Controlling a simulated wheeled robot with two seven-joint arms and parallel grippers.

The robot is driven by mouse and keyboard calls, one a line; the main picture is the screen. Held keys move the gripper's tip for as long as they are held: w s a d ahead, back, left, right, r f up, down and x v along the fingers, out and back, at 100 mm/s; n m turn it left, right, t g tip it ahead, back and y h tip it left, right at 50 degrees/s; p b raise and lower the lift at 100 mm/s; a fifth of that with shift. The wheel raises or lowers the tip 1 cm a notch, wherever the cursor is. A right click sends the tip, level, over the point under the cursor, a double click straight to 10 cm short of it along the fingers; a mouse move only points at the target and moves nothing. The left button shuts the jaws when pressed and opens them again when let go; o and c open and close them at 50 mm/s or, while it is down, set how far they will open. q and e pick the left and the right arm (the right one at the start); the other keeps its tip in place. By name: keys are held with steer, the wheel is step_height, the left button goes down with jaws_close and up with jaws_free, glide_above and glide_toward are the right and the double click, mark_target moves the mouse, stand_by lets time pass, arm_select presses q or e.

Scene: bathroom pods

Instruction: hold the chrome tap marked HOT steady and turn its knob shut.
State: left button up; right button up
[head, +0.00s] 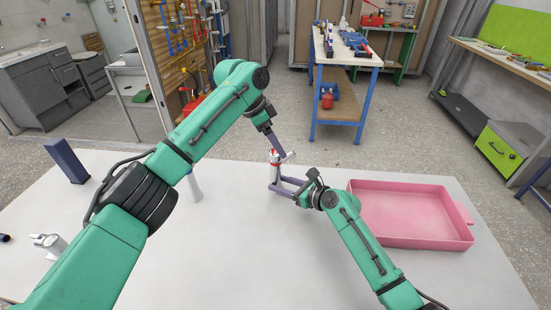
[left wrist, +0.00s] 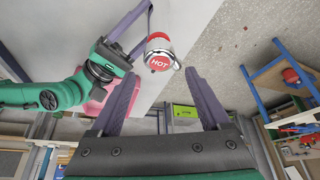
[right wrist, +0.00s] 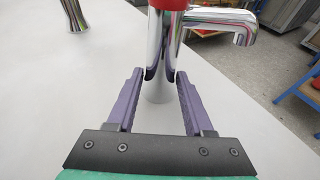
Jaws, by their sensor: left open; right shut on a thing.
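The chrome tap (head: 273,174) stands upright near the far edge of the pale table. Its red knob (left wrist: 158,55), marked HOT, faces up in the left wrist view. The spout (right wrist: 215,20) points right in the right wrist view. My right gripper (right wrist: 160,74) is shut on the tap's chrome body (right wrist: 160,45), below the red band. My left gripper (head: 277,151) is above the tap in the head view. Its fingers (left wrist: 163,76) are open and apart, with the knob just beyond their tips and nothing between them.
A pink tray (head: 418,242) lies right of my right arm. A dark blue block (head: 67,160) stands at the table's left. A chrome fitting (head: 47,243) lies at the left, and a pale post (head: 194,185) is partly hidden behind my left arm. The front middle of the table is clear.

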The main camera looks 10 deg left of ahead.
mark_target(274, 152)
arm_select(q)
steer(key=shift+r, duration=0.35)
steer(key=shift+r+n, duration=0.25)
steer(key=shift+n, duration=0.05)
step_height(274, 152, up, 2)
steer(key=n, duration=0.1)
steer(key=n+t+y, duration=0.1)
steer(key=shift+w+a+r+n, duration=0.1)
steer(key=shift+r+n, duration=0.05)
steer(key=shift+n, duration=0.25)
steer(key=shift+r+n+t+y, duration=0.3)
steer(key=shift+r+n+t, duration=0.2)
steer(key=shift+n, duration=0.6)
step_height(274, 152, down, 9)
steer(key=shift+r, duration=0.1)
